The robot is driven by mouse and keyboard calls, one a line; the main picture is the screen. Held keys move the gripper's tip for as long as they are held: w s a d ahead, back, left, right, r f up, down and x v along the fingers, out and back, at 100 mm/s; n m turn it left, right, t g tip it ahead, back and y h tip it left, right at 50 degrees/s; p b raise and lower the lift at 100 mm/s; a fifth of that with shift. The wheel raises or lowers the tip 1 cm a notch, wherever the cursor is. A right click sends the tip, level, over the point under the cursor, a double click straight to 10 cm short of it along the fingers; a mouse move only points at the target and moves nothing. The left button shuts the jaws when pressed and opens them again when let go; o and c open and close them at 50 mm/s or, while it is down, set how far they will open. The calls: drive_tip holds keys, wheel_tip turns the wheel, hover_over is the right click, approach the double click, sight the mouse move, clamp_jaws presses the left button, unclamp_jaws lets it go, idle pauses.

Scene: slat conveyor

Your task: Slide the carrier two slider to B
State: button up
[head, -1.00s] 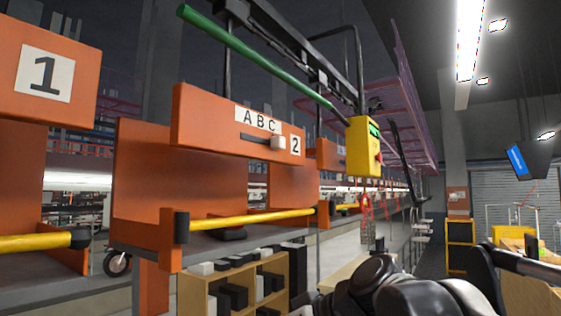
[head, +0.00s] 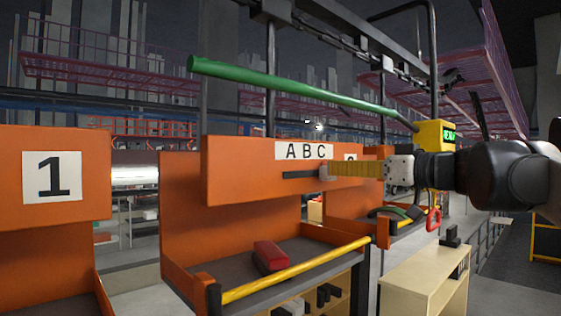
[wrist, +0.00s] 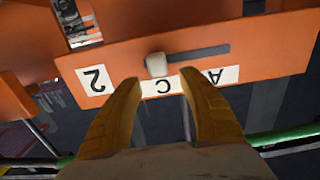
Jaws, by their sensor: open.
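The orange carrier two panel (head: 235,170) bears an A B C label (head: 304,151) above a dark slot (head: 298,175). The pale slider knob (head: 325,173) is at the slot's right end, by C. In the wrist view the panel appears upside down, with the knob (wrist: 156,66) at the slot's left end beside C; a finger hides B. My gripper (head: 334,169) has yellow fingers and reaches in from the right, covering most of the 2. In the wrist view my gripper (wrist: 160,78) is open, with the knob just ahead between its fingertips; contact is unclear.
A green bar (head: 290,88) runs above the panel. Below it, the carrier tray holds a red block (head: 270,256) behind a yellow rail (head: 300,270). Carrier one (head: 50,170) is at left. A wooden shelf (head: 425,275) stands at lower right.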

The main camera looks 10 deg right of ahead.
drive_tip(key=shift+p+x, duration=0.45)
drive_tip(key=shift+x, duration=1.8)
drive_tip(key=shift+d, duration=0.1)
clamp_jaws()
drive_tip(key=shift+s, duration=0.1)
